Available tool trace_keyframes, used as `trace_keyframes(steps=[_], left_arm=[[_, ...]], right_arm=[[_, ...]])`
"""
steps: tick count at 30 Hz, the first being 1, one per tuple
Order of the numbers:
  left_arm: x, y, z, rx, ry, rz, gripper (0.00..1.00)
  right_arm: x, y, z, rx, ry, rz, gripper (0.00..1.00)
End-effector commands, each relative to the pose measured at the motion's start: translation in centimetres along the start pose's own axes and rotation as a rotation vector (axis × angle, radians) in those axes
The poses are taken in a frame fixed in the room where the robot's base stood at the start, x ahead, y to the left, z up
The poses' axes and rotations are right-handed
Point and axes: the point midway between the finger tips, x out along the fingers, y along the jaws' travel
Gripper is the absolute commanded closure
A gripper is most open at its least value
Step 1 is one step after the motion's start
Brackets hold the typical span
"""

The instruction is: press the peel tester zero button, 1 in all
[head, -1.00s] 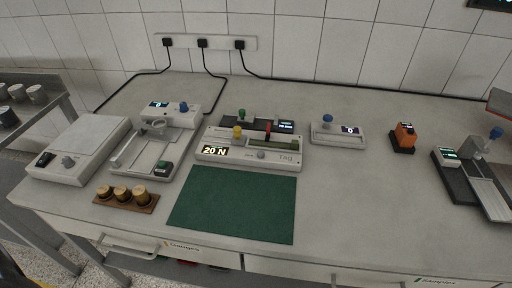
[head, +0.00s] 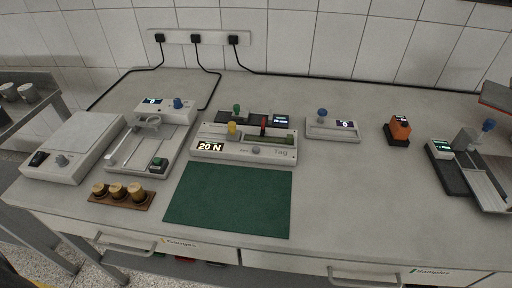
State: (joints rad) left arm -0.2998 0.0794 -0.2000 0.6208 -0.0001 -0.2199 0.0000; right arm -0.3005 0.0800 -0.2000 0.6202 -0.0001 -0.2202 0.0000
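No label that I can read says peel tester, so I cannot tell for sure which device it is. A long pale device (head: 272,156) at mid-table shows "20 N", has the word "Tag", and carries a yellow knob (head: 232,128), a red lever and a grey round knob (head: 256,150). Behind it is a dark unit with a green knob (head: 237,108) and a small display. A white device (head: 185,118) on the left has a blue knob (head: 178,103), a display reading 0 and an open tray. Neither of my grippers is in view.
A small device (head: 345,135) with a blue knob reads 0. An orange unit (head: 399,128) sits on a black base. A railed device (head: 490,175) is at the right. A green mat (head: 230,200), brass weights (head: 117,192) and a white box (head: 75,145) are in front and left. The right front is clear.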

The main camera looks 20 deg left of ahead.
Motion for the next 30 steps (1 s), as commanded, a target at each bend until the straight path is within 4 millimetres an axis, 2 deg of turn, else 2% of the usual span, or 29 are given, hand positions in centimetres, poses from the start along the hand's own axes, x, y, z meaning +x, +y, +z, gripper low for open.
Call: trace_keyframes(steps=[1,9,30], left_arm=[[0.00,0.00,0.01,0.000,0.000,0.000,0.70],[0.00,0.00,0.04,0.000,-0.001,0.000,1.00],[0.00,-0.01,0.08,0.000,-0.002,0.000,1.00]], right_arm=[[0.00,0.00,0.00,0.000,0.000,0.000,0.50],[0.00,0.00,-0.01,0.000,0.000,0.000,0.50],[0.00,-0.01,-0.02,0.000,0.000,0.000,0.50]])
